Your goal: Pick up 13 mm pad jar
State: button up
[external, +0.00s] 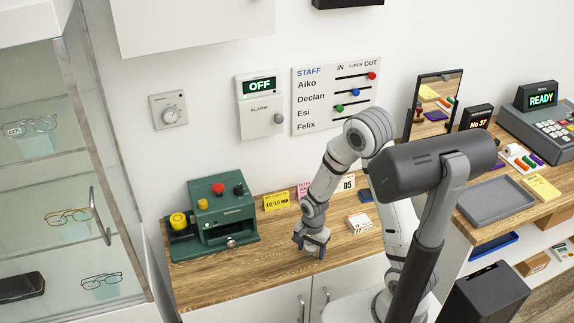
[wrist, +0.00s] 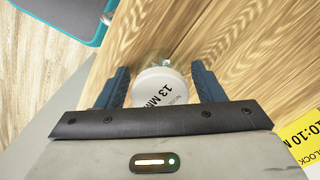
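The 13 mm pad jar (wrist: 160,88) shows in the wrist view with a white round lid marked "13 MM" and a clear body partly seen beyond it. It stands between the two blue fingers of my gripper (wrist: 160,86), with a visible gap on each side. My gripper is open and does not appear to touch the jar. In the external view my gripper (external: 312,241) points down low over the wooden counter (external: 270,258). I cannot make out the jar there; my gripper seems to hide it.
A green machine (external: 222,215) stands left of my gripper. A small white box (external: 359,223) lies to the right. A teal-edged grey object (wrist: 62,12) shows at upper left.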

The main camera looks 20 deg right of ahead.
jog(key=c, duration=0.9)
jog(key=shift+r, duration=0.15)
